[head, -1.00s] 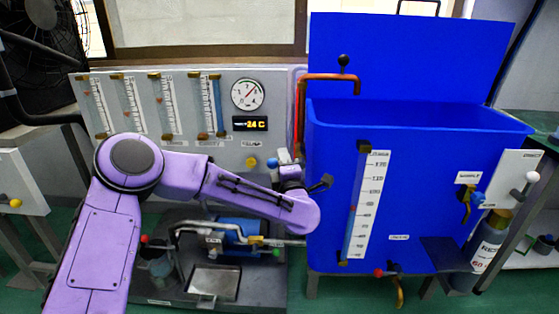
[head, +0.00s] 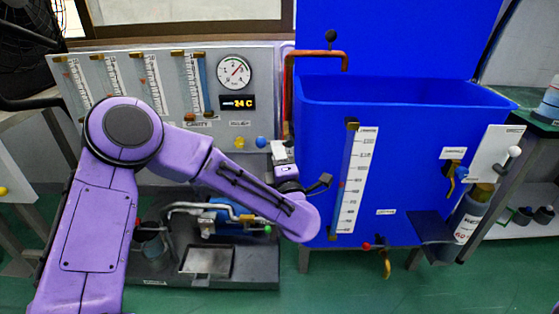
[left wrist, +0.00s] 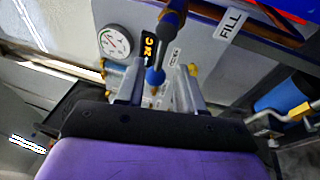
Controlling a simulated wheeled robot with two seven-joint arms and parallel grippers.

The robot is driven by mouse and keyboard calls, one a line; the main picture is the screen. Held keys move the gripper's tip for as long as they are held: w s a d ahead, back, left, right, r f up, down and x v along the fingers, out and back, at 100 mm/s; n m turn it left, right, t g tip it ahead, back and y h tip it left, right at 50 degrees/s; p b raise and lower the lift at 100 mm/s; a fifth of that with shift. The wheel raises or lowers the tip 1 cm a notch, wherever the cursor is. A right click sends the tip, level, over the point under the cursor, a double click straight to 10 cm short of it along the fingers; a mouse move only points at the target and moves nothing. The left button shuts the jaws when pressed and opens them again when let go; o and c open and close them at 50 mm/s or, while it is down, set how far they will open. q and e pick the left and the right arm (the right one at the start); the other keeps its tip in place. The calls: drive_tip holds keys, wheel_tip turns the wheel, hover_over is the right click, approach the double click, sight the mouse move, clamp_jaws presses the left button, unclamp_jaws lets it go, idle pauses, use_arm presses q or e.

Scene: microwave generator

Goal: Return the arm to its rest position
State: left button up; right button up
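My left arm (head: 245,185) is purple and reaches in from the left, bent at a large round joint. Its gripper (head: 283,152) is in front of the right edge of the grey instrument panel (head: 160,85). In the left wrist view the two fingers (left wrist: 157,90) stand apart. A blue-tipped handle (left wrist: 155,78) shows between them in the picture; the fingers do not press on it from both sides. Whether the gripper touches anything is too small to tell in the head view. My right gripper is in neither view.
A large blue tank (head: 400,150) with its lid raised stands right of my gripper, with a copper pipe (head: 318,53) at its rim. A pump (head: 230,215) sits low behind my forearm. A gas cylinder (head: 468,225) stands at the right. Green floor is open in front.

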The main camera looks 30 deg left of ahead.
use_arm(q)
drive_tip(key=v, duration=0.3)
drive_tip(key=shift+s+d+f, duration=0.1)
drive_tip(key=shift+s, duration=0.1)
